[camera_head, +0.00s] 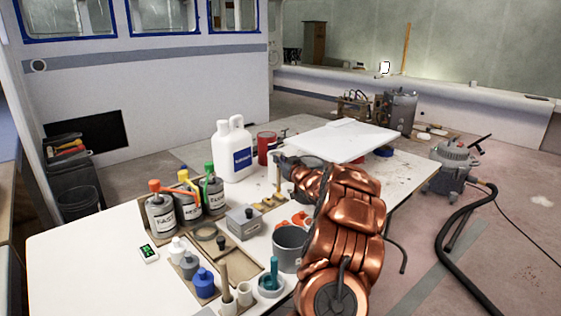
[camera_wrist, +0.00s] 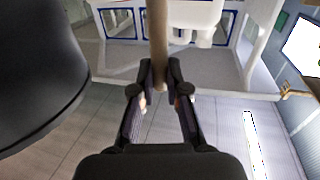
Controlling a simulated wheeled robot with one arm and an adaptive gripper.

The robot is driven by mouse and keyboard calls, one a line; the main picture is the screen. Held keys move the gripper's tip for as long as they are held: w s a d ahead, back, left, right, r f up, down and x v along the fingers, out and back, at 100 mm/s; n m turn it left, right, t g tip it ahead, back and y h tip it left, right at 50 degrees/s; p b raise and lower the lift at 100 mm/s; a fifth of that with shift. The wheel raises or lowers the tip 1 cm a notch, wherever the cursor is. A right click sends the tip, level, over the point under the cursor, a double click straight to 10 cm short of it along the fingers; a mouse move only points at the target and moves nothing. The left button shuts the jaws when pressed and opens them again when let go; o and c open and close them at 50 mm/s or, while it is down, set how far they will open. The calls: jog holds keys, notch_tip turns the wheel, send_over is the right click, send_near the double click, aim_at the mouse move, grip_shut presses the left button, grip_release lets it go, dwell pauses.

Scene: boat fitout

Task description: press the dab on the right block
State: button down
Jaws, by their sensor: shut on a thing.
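My gripper (camera_head: 282,163) is over the table, left of my copper-coloured arm. In the wrist view my gripper (camera_wrist: 160,70) has its fingers shut on a wooden handle (camera_wrist: 158,35). The same handle (camera_head: 278,181) shows upright below the fingers in the head view; its lower end is near small tan wooden pieces (camera_head: 268,204). I cannot tell whether it touches them. The right block and any dab on it cannot be made out clearly; my arm hides part of that area.
Several bottles with coloured caps (camera_head: 188,203), a grey box (camera_head: 244,221) and a grey pot (camera_head: 289,246) crowd the near table. The table's left part (camera_head: 80,265) is clear.

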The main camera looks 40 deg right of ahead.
jog(key=shift+f, duration=0.65)
dwell(1.1)
